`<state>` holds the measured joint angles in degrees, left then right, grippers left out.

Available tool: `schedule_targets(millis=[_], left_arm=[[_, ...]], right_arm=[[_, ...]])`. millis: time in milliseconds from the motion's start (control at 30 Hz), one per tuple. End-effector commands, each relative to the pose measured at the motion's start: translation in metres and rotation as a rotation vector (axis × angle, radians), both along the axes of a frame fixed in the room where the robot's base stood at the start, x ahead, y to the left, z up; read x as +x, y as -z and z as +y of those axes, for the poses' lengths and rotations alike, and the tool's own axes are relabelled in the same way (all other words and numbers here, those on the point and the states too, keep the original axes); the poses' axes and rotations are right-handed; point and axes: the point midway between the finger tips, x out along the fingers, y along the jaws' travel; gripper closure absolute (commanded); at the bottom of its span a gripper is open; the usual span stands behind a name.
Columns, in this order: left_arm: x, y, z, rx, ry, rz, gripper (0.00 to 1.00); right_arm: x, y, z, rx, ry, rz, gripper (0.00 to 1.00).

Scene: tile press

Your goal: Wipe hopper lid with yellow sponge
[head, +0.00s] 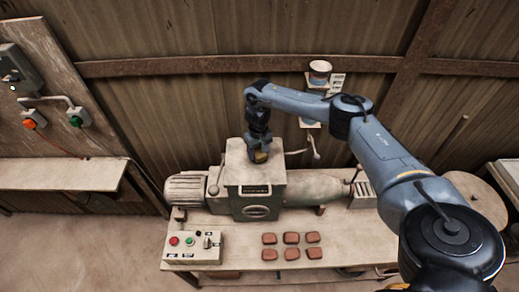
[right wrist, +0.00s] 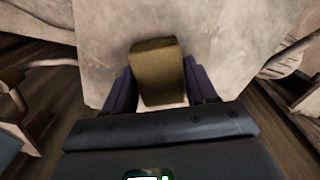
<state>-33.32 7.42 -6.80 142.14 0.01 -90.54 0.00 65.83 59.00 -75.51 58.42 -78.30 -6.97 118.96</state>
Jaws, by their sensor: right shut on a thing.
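The yellow sponge (right wrist: 158,72) sits between the two fingers of my right gripper (right wrist: 160,90), which is shut on it. In the head view the sponge (head: 261,157) is a small yellowish patch under my right gripper (head: 260,150). The hopper lid (head: 243,168) is the pale top of the green box on the press. The sponge is over the lid, towards its right side; I cannot tell whether it touches. The lid (right wrist: 220,35) fills much of the right wrist view behind the sponge. My left gripper is not in view.
The press motor (head: 186,189) lies left of the hopper. A control box (head: 193,247) with buttons stands at the bench's front left. Several reddish tiles (head: 291,238) lie in front of the hopper. A lever (head: 313,147) rises right of the hopper. The wall is close behind.

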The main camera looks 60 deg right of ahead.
Motion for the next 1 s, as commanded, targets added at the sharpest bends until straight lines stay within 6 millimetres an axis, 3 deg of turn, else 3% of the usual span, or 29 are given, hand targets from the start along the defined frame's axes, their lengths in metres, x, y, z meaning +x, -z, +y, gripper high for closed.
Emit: schedule_targets(millis=[33, 467, 700, 1000], left_arm=[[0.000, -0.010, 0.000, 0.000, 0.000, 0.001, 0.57], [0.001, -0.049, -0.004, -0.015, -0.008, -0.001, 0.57], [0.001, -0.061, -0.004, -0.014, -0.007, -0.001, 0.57], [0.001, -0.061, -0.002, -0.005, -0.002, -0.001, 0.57]], right_arm=[[0.001, -0.012, -0.001, -0.001, 0.002, -0.005, 0.82], [0.003, -0.046, 0.000, 0.000, 0.000, -0.004, 0.82], [0.005, -0.064, 0.002, -0.001, -0.004, -0.005, 0.82], [0.006, -0.066, 0.002, -0.001, -0.005, -0.005, 0.82]])
